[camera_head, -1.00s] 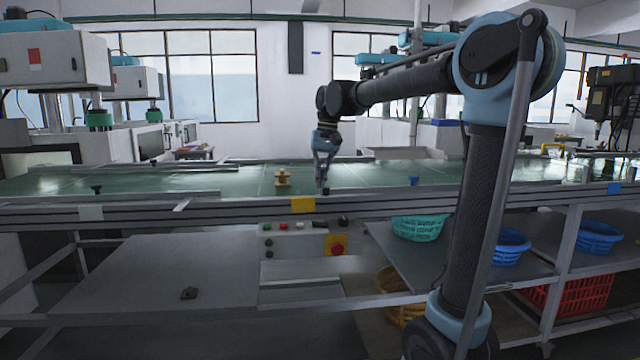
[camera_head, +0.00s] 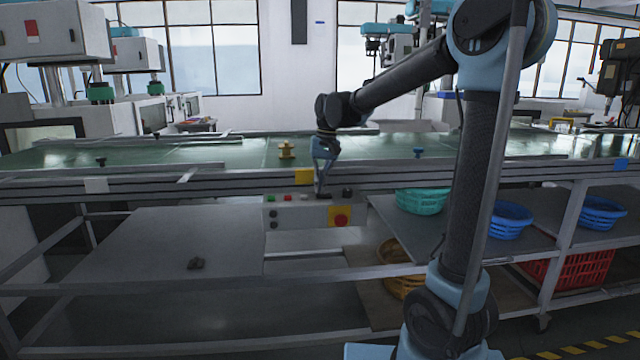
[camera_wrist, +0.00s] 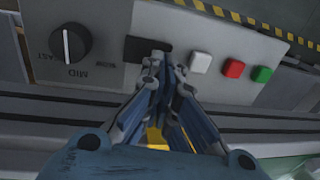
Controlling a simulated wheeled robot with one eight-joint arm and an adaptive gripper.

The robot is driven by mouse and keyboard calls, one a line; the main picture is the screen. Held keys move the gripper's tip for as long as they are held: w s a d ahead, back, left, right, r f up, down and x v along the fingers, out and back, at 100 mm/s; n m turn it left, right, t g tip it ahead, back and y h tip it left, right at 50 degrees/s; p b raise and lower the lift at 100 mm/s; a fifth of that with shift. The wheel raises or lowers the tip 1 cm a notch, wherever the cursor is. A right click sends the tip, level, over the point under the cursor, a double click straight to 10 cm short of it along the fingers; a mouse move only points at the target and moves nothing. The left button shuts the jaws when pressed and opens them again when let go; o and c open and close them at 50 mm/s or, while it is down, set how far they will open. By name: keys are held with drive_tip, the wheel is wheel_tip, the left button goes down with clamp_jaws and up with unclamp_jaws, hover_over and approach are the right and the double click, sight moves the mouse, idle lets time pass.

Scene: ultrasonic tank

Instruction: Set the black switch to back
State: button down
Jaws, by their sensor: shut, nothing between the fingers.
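The black switch (camera_wrist: 140,49) is a dark rectangle on the grey control box, partly hidden by my fingers in the wrist view. Which way it is set is not clear. My gripper (camera_wrist: 165,66) is shut and empty, its fingertips over the right part of the switch; contact cannot be told. In the head view my gripper (camera_head: 321,193) points down at the control box (camera_head: 295,216) and hides the switch.
Beside the switch are a black knob (camera_wrist: 70,43), a white button (camera_wrist: 200,63), a red button (camera_wrist: 234,68) and a green button (camera_wrist: 262,74). A yellow plate with a red stop button (camera_head: 340,216) sits lower. The conveyor rail (camera_head: 400,177) runs just above the box.

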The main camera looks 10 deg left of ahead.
drive_tip(key=shift+a+f+h, duration=0.2)
drive_tip(key=shift+f+h, duration=0.1)
drive_tip(key=shift+h, duration=0.1)
drive_tip(key=shift+d, duration=0.15)
drive_tip(key=shift+w+d+r, duration=0.15)
drive_tip(key=shift+d+r, duration=0.1)
drive_tip(key=shift+d, duration=0.4)
drive_tip(key=shift+r, duration=0.1)
wheel_tip(320, 180, up, 14)
drive_tip(key=a, duration=0.2)
drive_tip(key=shift+f, duration=0.2)
idle(0.4)
drive_tip(key=shift+s+d, duration=0.15)
drive_tip(key=shift+s, duration=0.05)
